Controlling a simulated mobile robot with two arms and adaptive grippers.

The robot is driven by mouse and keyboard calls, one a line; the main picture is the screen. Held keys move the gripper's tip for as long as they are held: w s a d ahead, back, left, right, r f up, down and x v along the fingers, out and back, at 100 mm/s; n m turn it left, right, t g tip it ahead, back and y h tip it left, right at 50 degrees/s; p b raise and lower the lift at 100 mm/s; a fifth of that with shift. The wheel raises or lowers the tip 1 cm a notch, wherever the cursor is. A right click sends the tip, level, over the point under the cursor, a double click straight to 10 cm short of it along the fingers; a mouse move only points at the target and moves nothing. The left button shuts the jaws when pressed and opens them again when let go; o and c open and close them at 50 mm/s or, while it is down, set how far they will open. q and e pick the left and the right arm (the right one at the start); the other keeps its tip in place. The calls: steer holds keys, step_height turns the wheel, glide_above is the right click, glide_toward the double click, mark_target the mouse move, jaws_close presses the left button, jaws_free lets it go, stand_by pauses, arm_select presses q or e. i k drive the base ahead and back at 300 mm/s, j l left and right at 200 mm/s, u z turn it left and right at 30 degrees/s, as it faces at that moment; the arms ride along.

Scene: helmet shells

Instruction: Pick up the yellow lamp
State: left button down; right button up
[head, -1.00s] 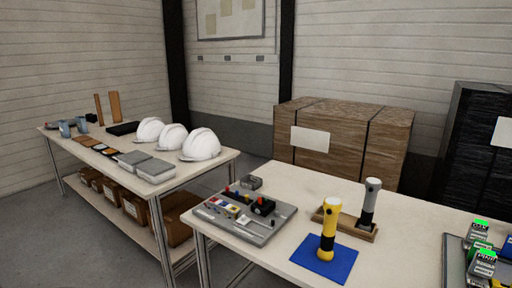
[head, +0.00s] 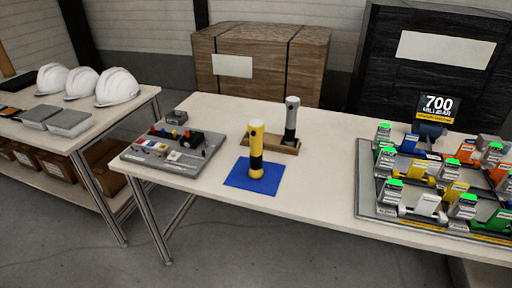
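The yellow lamp (head: 256,145) is a yellow torch with black bands. It stands upright on a blue mat (head: 236,180) on the near table (head: 310,195). A similar grey lamp (head: 291,122) stands upright in a wooden holder (head: 284,148) just behind it and to the right. Neither of my grippers shows in the head view.
A grey panel (head: 180,170) with switches and small parts lies left of the lamp. A rack (head: 368,203) of coloured devices with green displays fills the table's right side. White helmets (head: 117,87) stand on the left table. Bare tabletop lies between mat and rack.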

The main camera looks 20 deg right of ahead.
mark_target(255, 172)
steer(key=j+z, duration=0.15)
steer(key=j, duration=1.15)
steer(key=i, duration=0.05)
